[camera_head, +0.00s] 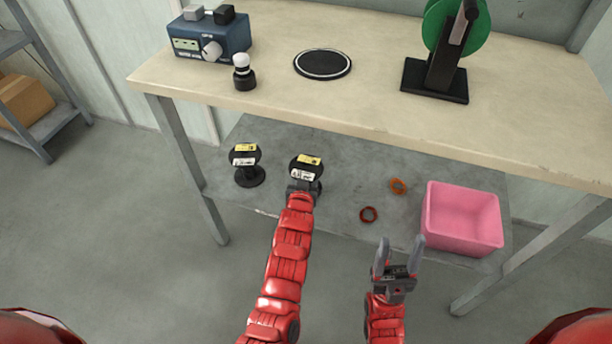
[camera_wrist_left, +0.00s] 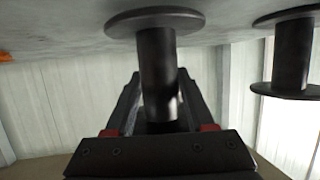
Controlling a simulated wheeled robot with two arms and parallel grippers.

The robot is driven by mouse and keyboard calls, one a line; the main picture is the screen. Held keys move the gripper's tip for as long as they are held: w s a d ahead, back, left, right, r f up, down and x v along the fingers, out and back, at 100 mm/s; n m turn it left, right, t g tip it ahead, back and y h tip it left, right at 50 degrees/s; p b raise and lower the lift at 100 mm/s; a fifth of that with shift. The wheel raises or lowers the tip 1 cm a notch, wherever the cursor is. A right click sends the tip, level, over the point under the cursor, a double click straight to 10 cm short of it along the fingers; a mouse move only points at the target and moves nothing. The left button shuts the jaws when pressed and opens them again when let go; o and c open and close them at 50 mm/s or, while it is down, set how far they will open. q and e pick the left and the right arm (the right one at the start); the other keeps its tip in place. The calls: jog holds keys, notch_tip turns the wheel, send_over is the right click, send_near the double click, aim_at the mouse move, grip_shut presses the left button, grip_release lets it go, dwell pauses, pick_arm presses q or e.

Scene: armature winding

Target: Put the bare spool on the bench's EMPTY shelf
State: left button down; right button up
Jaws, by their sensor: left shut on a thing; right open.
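The bench's lower grey shelf (camera_head: 335,150) lies under the worktop. My left gripper (camera_head: 303,188) is shut on a bare black spool (camera_head: 306,170) over the shelf's front left part. In the left wrist view the spool's dark core (camera_wrist_left: 157,75) sits between the fingers, with no wire visible on it. Its flange is close to the shelf surface; I cannot tell whether it touches. A similar black spool (camera_head: 248,175) stands upright to its left. Both carry yellow and white labels, too small to read. My right gripper (camera_head: 398,258) is open and empty in front of the shelf.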

pick_arm(q)
jog(key=shift+f+b, duration=0.4)
jog(key=shift+f, duration=0.1)
jog(key=shift+c, duration=0.9)
grip_release()
